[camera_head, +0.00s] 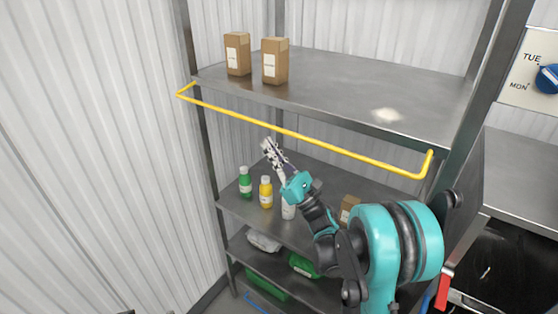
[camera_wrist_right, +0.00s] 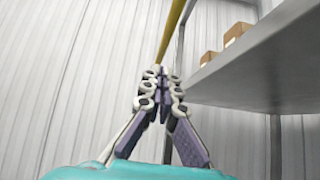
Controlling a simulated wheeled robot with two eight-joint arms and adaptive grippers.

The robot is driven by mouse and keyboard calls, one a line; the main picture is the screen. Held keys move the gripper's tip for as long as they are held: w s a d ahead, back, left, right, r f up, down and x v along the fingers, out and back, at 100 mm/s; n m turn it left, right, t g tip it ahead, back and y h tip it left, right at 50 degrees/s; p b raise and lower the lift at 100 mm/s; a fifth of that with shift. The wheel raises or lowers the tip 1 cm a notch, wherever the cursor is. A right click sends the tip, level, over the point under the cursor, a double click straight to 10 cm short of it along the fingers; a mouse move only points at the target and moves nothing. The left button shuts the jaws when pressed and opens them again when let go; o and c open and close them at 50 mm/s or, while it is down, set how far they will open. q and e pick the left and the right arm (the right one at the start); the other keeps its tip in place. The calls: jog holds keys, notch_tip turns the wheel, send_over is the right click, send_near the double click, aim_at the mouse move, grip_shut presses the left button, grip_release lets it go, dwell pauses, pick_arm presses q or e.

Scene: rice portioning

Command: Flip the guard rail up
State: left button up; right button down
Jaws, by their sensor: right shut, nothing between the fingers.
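The yellow guard rail (camera_head: 300,136) runs along the front of the top shelf (camera_head: 345,90) in the head view. It hangs out in front of the shelf, at or slightly below its edge. My right gripper (camera_head: 267,147) is shut and empty, just below the rail's left-middle part. In the right wrist view the gripper fingers (camera_wrist_right: 160,75) point up toward the rail (camera_wrist_right: 173,30). I cannot tell whether the fingertips touch the rail. My left gripper is not in view.
Two brown boxes (camera_head: 237,54) (camera_head: 275,61) stand on the top shelf, with a pale patch (camera_head: 387,115) at right. Green (camera_head: 245,183) and yellow (camera_head: 266,192) bottles stand on the shelf below. A metal counter (camera_head: 520,180) is at right and a ribbed wall (camera_head: 90,150) at left.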

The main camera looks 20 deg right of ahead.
aim_at(267, 126)
notch_tip(267, 126, up, 3)
jog(key=shift+f, duration=0.15)
jog(key=shift+m+t+h+p, duration=0.3)
jog(key=shift+m+h, duration=0.1)
